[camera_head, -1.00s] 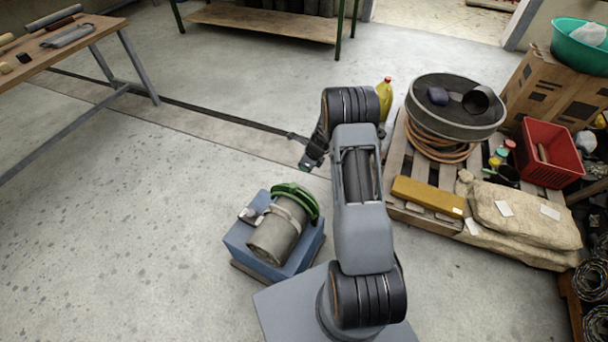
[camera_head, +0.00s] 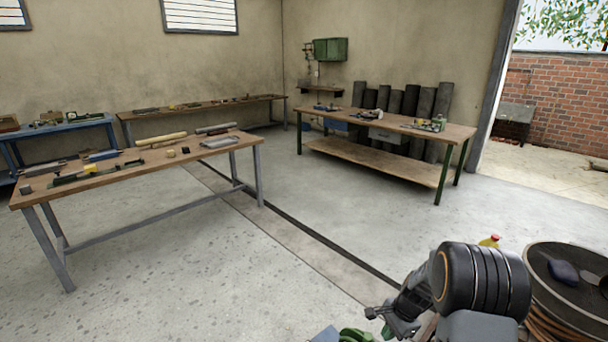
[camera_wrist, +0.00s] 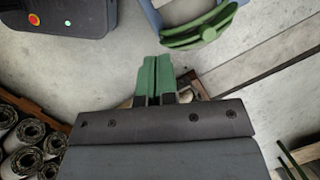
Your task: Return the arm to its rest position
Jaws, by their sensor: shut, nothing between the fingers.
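My gripper (camera_head: 376,316) hangs at the lower right of the head view, beside the dark ringed wrist joint of my arm (camera_head: 478,282). The lower part of the arm is cut off by the frame's bottom edge. In the wrist view my gripper's two green fingers (camera_wrist: 156,62) are together, with nothing between them. They point toward a green ring-shaped part (camera_wrist: 200,28) on a blue box, which lies apart from them or below them; the distance is hard to tell. The green part barely shows in the head view (camera_head: 358,335).
A wooden workbench (camera_head: 130,172) with tools stands at left. Another bench (camera_head: 400,122) stands at the back, with dark rolls (camera_head: 425,102) behind it. A drum (camera_head: 575,290) is close to the arm's right. Several rolls (camera_wrist: 28,132) lie at lower left in the wrist view. Mid-floor is clear.

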